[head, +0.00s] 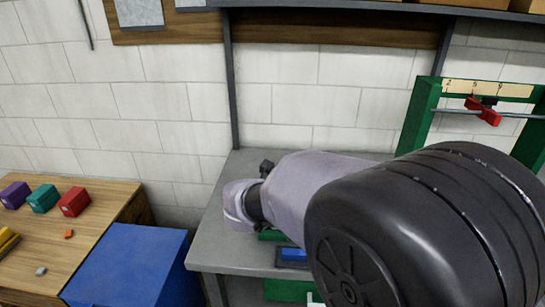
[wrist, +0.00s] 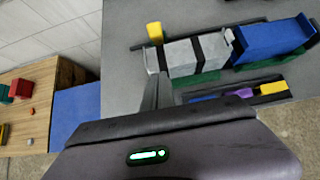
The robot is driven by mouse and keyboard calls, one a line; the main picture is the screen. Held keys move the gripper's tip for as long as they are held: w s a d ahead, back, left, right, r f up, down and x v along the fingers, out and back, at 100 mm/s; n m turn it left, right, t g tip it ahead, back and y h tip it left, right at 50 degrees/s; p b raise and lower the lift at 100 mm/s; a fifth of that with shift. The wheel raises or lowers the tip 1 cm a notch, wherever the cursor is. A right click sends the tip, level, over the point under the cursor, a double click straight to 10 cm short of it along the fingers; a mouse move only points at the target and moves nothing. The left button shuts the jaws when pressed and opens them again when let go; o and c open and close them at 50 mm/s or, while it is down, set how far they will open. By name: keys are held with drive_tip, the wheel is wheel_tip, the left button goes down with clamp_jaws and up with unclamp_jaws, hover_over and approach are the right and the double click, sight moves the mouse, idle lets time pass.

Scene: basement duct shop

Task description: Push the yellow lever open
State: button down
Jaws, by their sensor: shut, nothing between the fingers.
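In the wrist view a yellow block-shaped piece (wrist: 154,32), which looks like the lever's end, stands at the left end of a dark bar on the grey bench. Just right of it is a light grey body with dark bands (wrist: 183,57). My gripper (wrist: 155,78) is shut and empty. Its fingertips show left of the grey body and below the yellow piece in the picture, with a gap to the yellow piece. In the head view my arm hides the lever and most of the gripper.
A blue open bin (wrist: 270,42) stands right of the grey body, over a green base. A dark tray with purple, blue and yellow pieces (wrist: 273,88) lies nearer. Left are a blue box (head: 135,268) and a wooden table (head: 105,205) with coloured blocks. A green frame (head: 420,112) stands at right.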

drive_tip(key=w+f, duration=0.1)
drive_tip(key=w, duration=0.2)
drive_tip(key=w+f+b, duration=0.1)
drive_tip(key=w+f, duration=0.1)
drive_tip(key=w, duration=0.1)
drive_tip(key=w+f, duration=0.2)
drive_tip(key=w, duration=0.1)
drive_tip(key=shift+d+b, duration=0.25)
drive_tip(key=shift+b, duration=0.15)
drive_tip(key=shift+w+r, duration=0.15)
drive_tip(key=shift+w, duration=0.4)
drive_tip(key=shift+r+p, duration=0.1)
drive_tip(key=shift+p, duration=0.25)
